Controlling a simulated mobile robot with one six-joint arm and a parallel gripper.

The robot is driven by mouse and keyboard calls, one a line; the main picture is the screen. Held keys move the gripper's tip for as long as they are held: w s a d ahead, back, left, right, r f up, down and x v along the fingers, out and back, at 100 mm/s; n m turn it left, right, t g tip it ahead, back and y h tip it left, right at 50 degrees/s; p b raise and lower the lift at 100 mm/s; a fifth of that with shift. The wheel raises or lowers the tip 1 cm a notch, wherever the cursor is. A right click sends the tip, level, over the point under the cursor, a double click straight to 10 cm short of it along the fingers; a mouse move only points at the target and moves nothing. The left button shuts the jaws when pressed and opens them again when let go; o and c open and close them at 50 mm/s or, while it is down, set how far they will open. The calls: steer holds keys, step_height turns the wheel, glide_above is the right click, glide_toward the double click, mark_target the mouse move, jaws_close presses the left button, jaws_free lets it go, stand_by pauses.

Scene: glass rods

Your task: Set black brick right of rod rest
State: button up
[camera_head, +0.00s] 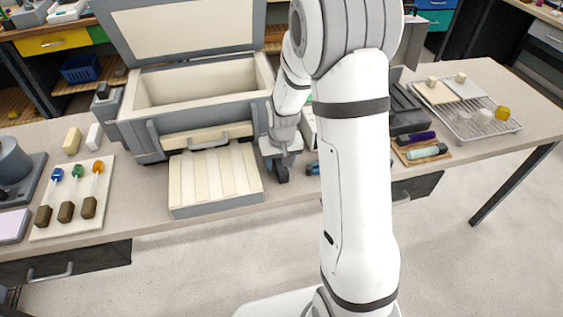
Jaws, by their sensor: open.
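My gripper (276,168) points down at the table's middle, just right of the slotted cream tray, open with nothing seen between its fingers. That pale slotted tray (190,212) with a grey rim may be the rod rest; I cannot be sure. I cannot make out a clearly black brick. Dark brown blocks (66,212) lie at the near ends of rods with blue, green and orange tips on a pale board (55,232) at the left. My arm hides part of the table right of the gripper, where small blue parts (312,168) show.
A grey kiln-like box (200,85) with its lid raised stands behind the tray. Two pale bricks (72,141) stand at its left. At right are a dark case (407,112), a wooden board with purple and green cylinders (427,152), and a wire rack (470,128) with cubes.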

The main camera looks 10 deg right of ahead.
step_height(320, 180, up, 11)
steer(key=s, duration=0.1)
steer(key=s+r, duration=0.4)
steer(key=s, duration=0.6)
steer(key=s+r+t, duration=0.1)
steer(key=s+r, duration=0.3)
steer(key=s, duration=0.6)
steer(key=shift+s+d+r+t, duration=0.15)
steer(key=shift+s+d+t, duration=0.1)
steer(key=shift+s+t, duration=0.05)
